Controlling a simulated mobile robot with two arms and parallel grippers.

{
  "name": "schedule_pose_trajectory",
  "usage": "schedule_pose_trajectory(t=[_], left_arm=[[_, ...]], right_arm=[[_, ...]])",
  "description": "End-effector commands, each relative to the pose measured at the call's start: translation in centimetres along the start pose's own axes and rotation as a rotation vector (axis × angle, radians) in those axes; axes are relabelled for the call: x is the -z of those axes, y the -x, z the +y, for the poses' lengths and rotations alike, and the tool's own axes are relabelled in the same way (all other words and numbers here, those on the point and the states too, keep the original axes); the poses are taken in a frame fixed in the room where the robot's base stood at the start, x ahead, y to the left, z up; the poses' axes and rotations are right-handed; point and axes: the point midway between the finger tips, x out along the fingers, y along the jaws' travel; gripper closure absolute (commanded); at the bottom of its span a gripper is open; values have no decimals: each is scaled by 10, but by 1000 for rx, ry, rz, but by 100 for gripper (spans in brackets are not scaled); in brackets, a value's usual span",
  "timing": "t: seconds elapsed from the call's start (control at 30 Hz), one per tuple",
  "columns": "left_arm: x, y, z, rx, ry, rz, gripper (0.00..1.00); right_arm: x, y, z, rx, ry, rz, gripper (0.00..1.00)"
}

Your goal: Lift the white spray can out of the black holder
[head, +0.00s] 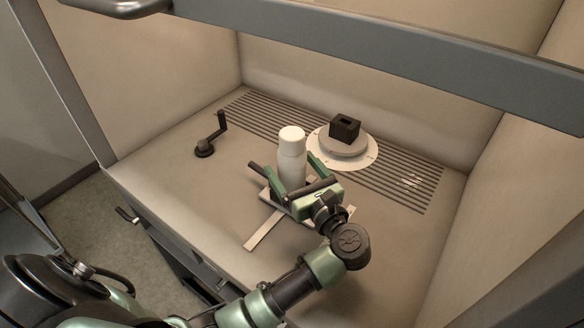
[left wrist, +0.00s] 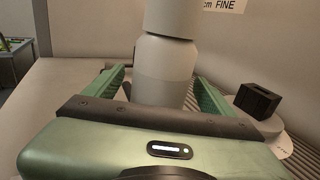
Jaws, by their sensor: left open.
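The white spray can (head: 292,150) stands upright near the middle of the cabinet floor. It also fills the top middle of the left wrist view (left wrist: 163,70). My left gripper (head: 290,166) is open, with one green finger on each side of the can. In the left wrist view the gripper (left wrist: 162,85) shows small gaps beside the can. The can's foot is hidden behind the gripper. A dark piece (head: 256,168) shows just left of the can; I cannot tell whether it belongs to the black holder. My right gripper is not in view.
A black slotted block (head: 345,127) sits on a round white disc (head: 363,161) behind the can, on the right. A dark crank (head: 206,149) stands at the left. A pale flat strip (head: 262,231) lies in front. A grey bar (head: 400,62) crosses above.

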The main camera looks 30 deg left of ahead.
Motion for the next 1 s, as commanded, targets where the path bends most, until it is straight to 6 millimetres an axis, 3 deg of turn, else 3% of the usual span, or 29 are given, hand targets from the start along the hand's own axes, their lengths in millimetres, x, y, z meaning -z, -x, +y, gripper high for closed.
schedule_pose_trajectory(t=[0.27,0.37,0.5,0.6,1.0], left_arm=[[0,-6,0,1,0,0,15],[0,-5,0,1,0,0,38],[0,-5,0,1,0,0,76],[0,-5,0,1,0,0,100],[-11,-5,-1,2,3,-2,100]], right_arm=[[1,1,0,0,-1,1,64],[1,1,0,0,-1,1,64],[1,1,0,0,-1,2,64],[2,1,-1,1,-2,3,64],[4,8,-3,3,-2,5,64]])
